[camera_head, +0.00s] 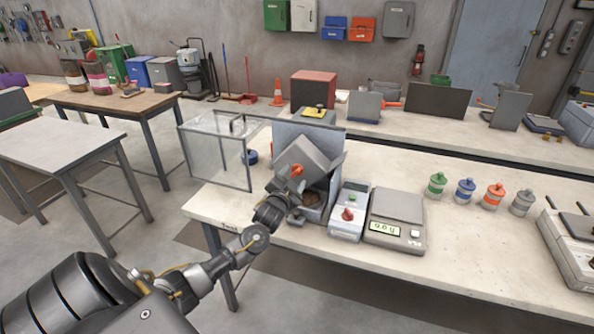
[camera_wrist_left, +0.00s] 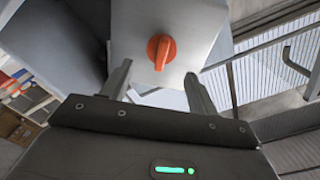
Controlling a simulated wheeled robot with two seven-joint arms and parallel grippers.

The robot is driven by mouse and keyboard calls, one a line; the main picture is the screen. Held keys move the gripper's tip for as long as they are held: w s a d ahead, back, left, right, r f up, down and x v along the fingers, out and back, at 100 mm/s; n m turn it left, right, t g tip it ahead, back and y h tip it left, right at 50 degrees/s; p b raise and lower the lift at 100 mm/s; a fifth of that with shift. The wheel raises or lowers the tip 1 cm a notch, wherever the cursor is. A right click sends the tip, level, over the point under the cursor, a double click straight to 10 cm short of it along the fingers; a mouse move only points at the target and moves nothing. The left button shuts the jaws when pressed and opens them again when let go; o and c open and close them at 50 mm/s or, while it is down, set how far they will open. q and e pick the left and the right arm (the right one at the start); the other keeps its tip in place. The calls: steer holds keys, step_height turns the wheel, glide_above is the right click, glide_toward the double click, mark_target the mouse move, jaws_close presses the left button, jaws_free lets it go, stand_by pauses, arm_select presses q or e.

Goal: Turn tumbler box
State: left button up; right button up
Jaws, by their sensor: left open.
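The grey tumbler box (camera_head: 301,158) sits tilted on its stand near the left part of the bench. It has an orange knob (camera_head: 297,170) on its near face. My left gripper (camera_head: 285,185) is just in front of that face. In the left wrist view the box face (camera_wrist_left: 190,30) and the orange knob (camera_wrist_left: 161,51) lie ahead, with the open fingers (camera_wrist_left: 158,90) on either side and apart from the knob. A dark bowl-like opening with brown contents (camera_head: 309,198) shows below the box, partly hidden by my gripper. My right gripper is not in view.
A clear-walled guard (camera_head: 217,157) stands left of the box. A unit with a red knob (camera_head: 348,214) and a scale (camera_head: 397,213) stand close on its right. Several coloured jars (camera_head: 465,190) stand farther right.

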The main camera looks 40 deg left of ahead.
mark_target(297, 172)
arm_select(q)
steer(key=shift+p+x, duration=0.3)
steer(key=shift+x, duration=1.7)
jaws_close()
